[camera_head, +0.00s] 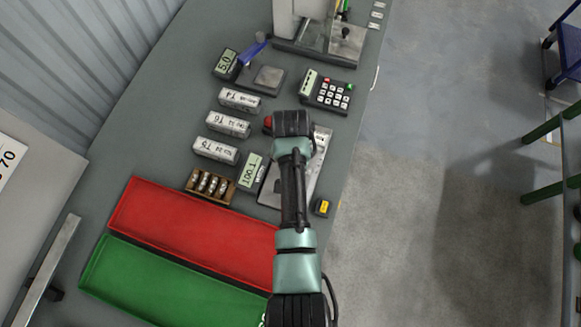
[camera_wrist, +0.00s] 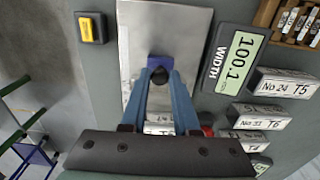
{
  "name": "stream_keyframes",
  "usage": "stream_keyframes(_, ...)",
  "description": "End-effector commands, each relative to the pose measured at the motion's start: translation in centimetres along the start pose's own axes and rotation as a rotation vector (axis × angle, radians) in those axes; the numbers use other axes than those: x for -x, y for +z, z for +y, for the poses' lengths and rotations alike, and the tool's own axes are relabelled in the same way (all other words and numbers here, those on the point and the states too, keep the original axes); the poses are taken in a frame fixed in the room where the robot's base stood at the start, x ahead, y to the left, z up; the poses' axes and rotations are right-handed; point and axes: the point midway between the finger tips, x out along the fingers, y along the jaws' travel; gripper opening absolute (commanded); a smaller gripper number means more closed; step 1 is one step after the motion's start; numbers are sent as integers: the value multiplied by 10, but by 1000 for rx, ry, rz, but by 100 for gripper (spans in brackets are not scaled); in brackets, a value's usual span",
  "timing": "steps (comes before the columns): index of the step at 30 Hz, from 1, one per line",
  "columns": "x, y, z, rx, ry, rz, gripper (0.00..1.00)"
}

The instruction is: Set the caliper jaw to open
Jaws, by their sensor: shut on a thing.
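The caliper's pale metal plate (camera_head: 272,189) lies under my arm in the head view, and it also fills the top of the wrist view (camera_wrist: 180,28). Its display (camera_wrist: 237,60) reads 100.1 with the word WIDTH beside it. A blue block with a dark round knob (camera_wrist: 160,76) stands on the plate and looks like the caliper's jaw. My gripper (camera_wrist: 160,80) has its two blue fingers closed around the knob. In the head view my arm hides the fingers and the jaw.
Several labelled grey blocks (camera_head: 228,124) stand left of the caliper. A red tray (camera_head: 190,222) and a green tray (camera_head: 165,285) lie nearer. A keypad (camera_head: 328,92) stands beyond my wrist. A yellow-topped button (camera_head: 323,207) sits near the table's right edge.

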Motion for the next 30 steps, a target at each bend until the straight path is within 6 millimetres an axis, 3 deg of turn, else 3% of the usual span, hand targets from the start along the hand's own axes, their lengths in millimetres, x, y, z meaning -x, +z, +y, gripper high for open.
stream_keyframes(3,-4,5,0,3,0,-12,0)
stream_keyframes(4,-4,5,0,3,1,-12,33)
stream_keyframes(9,-4,4,0,2,0,-8,59)
stream_keyframes(20,2,2,0,1,-1,-3,59)
stream_keyframes(26,29,1,-1,2,-2,0,59)
stream_keyframes(30,60,0,-1,2,-2,2,59)
